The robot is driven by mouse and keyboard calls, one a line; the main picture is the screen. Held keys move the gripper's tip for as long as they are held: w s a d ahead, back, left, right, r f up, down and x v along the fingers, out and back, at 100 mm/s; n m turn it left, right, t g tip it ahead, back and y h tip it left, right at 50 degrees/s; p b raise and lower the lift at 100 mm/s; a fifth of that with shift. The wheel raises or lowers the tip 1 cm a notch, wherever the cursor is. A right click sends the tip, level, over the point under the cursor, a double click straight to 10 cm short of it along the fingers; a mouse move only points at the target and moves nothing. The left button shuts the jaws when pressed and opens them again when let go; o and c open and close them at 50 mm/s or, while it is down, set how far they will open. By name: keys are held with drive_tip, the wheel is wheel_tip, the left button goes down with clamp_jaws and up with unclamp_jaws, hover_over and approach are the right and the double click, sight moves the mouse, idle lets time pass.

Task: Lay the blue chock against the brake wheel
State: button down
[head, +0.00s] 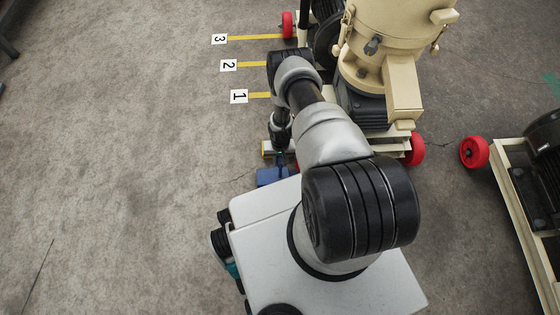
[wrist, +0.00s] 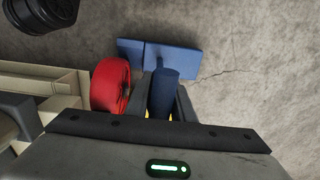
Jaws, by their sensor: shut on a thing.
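The blue chock (head: 271,178) is at the end of my arm in the head view, beside my white base. In the wrist view, my gripper (wrist: 167,108) is shut on the upright blue handle of the chock (wrist: 175,60), whose flat blue part lies beyond the fingers. A red wheel (wrist: 111,84) stands just left of the fingers, close to the chock's left part. I cannot tell whether chock and wheel touch, or whether the chock rests on the floor. In the head view my arm hides most of this wheel and the fingertips.
The cream pellet mill (head: 385,45) stands on a wheeled frame with red wheels (head: 415,149). Another cream frame (head: 515,205) with a red wheel (head: 474,152) is at right. Floor signs 1 (head: 239,96), 2 (head: 228,65) and 3 (head: 219,39) have yellow lines.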

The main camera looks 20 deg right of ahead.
drive_tip(key=shift+d+r, duration=0.1)
drive_tip(key=shift+d, duration=0.05)
drive_tip(key=shift+s+d, duration=0.2)
drive_tip(key=shift+d, duration=0.45)
drive_tip(key=shift+s+d, duration=0.15)
drive_tip(key=shift+d, duration=0.45)
idle(0.3)
drive_tip(key=shift+w, duration=0.15)
drive_tip(key=shift+w+d, duration=0.15)
drive_tip(key=shift+w, duration=0.2)
drive_tip(key=shift+f, duration=0.25)
idle(0.7)
